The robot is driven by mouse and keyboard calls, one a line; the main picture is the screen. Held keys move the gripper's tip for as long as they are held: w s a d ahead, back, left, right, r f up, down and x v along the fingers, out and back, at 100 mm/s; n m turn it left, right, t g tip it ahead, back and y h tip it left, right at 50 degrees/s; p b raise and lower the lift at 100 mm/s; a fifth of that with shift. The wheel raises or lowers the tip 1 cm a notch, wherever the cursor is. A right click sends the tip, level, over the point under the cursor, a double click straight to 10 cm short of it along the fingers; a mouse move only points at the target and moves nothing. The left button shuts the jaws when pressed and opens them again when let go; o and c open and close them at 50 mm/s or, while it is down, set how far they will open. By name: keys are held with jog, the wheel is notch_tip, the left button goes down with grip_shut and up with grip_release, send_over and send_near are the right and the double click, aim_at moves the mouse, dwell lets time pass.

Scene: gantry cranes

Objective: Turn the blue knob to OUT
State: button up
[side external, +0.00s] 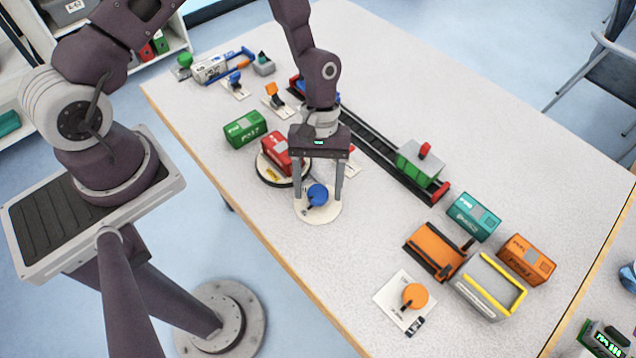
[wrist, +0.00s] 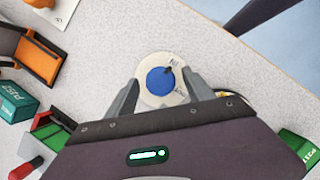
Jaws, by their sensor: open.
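The blue knob (side external: 317,194) stands on a round cream plate (side external: 322,214) near the table's front edge. In the wrist view the blue knob (wrist: 160,81) shows from above, with a dark pointer toward its upper right and small print on the plate, too small to read. My gripper (side external: 321,203) is open and points down over the plate. In the wrist view my gripper's fingers (wrist: 161,90) stand on either side of the knob, with gaps between them and it. I cannot tell which marking the pointer faces.
A red container (side external: 283,149) sits on a round turntable close behind my gripper, with a green container (side external: 245,129) to its left. A dark rail (side external: 372,142) with a green-and-white crane (side external: 420,162) runs behind. An orange knob (side external: 415,295) stands at the front right.

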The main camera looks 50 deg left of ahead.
jog(key=shift+c, duration=0.4)
grip_shut()
jog(key=shift+m, duration=0.3)
jog(key=m+y, duration=0.1)
jog(key=m, duration=0.2)
jog(key=shift+w+d+g, duration=0.1)
jog(key=shift+g, duration=0.3)
jog(key=m+y, duration=0.2)
jog(key=m, duration=0.3)
jog(key=shift+d, duration=0.15)
jog(key=m+y, duration=0.1)
jog(key=m, duration=0.3)
jog(key=shift+d+m+y, duration=0.1)
jog(key=shift+m+y, duration=0.2)
jog(key=shift+y, duration=0.1)
jog(key=shift+d+m+t+y, duration=0.1)
jog(key=shift+m+t+y, duration=0.2)
jog(key=shift+m, duration=0.85)
jog(key=shift+m+t+y, duration=0.1)
jog(key=shift+m+y, duration=0.3)
jog(key=shift+m, duration=0.75)
